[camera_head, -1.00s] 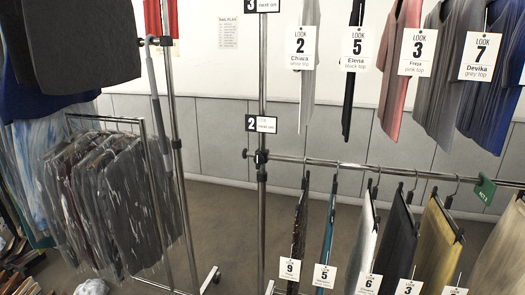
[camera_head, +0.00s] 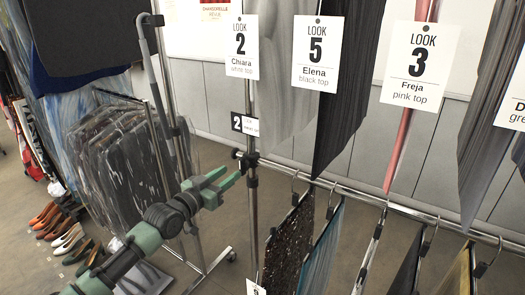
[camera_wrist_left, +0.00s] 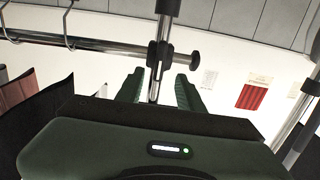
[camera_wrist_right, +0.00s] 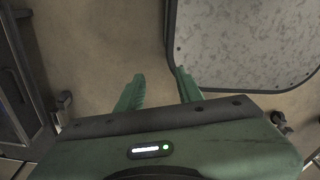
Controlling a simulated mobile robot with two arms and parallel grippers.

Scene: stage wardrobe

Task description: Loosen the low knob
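The low knob (camera_head: 238,154) is a small dark knob on the left of the black clamp (camera_head: 250,160), where the lower rail meets the upright post. The number 2 card sits just above it. In the left wrist view the knob (camera_wrist_left: 195,57) sticks out to the right of the clamp (camera_wrist_left: 160,54). My left gripper (camera_head: 232,174) is open and empty, just below and left of the knob, apart from it. In the left wrist view its fingers (camera_wrist_left: 158,88) stand either side of the post's line, short of the knob. My right gripper (camera_wrist_right: 159,86) is open and empty over the floor.
Hangers with garments hang from the lower rail (camera_head: 340,190) to the right. Tops with LOOK cards (camera_head: 315,60) hang above. A rack of covered dark garments (camera_head: 125,165) stands left, with shoes (camera_head: 55,225) on the floor. The number card (camera_head: 244,124) is close above the clamp.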

